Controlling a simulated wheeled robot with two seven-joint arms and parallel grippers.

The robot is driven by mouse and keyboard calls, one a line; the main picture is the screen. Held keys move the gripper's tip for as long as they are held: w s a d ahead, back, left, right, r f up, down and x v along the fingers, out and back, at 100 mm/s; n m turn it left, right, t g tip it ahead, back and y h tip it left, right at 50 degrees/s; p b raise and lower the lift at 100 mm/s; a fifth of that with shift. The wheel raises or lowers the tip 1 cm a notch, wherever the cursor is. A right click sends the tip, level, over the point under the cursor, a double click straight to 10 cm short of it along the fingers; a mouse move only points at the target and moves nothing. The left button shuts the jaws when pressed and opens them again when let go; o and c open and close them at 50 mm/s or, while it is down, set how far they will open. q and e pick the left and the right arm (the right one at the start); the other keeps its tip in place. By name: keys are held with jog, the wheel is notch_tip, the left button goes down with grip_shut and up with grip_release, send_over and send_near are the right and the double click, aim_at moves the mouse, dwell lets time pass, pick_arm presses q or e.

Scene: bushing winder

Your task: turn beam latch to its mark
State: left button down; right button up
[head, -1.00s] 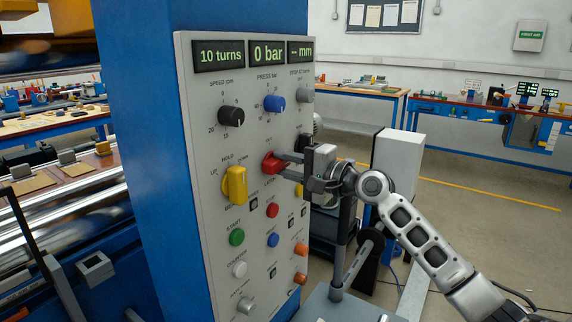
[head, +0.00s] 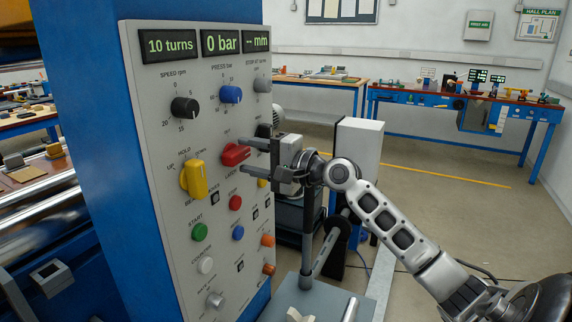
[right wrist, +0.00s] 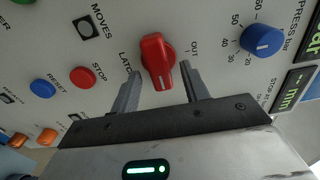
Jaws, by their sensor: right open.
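The red beam latch knob (head: 234,155) is on the grey panel, between an OUT label above it and a latch label below it. In the right wrist view the red knob (right wrist: 157,58) shows a white pointer line at its lower end, pointing between OUT and LATCH. My right gripper (head: 242,155) is open, one finger above the knob and one below. In the right wrist view the fingers (right wrist: 160,69) stand on both sides of the knob with gaps visible. My left gripper is not in view.
A yellow knob (head: 194,179) is left of the latch, a blue press knob (head: 231,94) above it, and a red stop button (head: 235,202) below it. A grey stand (head: 310,235) and white cabinet (head: 357,150) are behind my right arm.

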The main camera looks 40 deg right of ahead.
pick_arm(q)
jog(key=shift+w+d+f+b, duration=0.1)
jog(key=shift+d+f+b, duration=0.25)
jog(key=shift+b, duration=0.7)
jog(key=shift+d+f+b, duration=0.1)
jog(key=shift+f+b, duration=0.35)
jog(key=shift+b, duration=0.55)
pick_arm(e)
jog(key=v, duration=1.4)
jog(key=shift+s, duration=0.25)
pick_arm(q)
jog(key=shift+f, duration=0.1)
pick_arm(e)
jog(key=shift+d, duration=0.1)
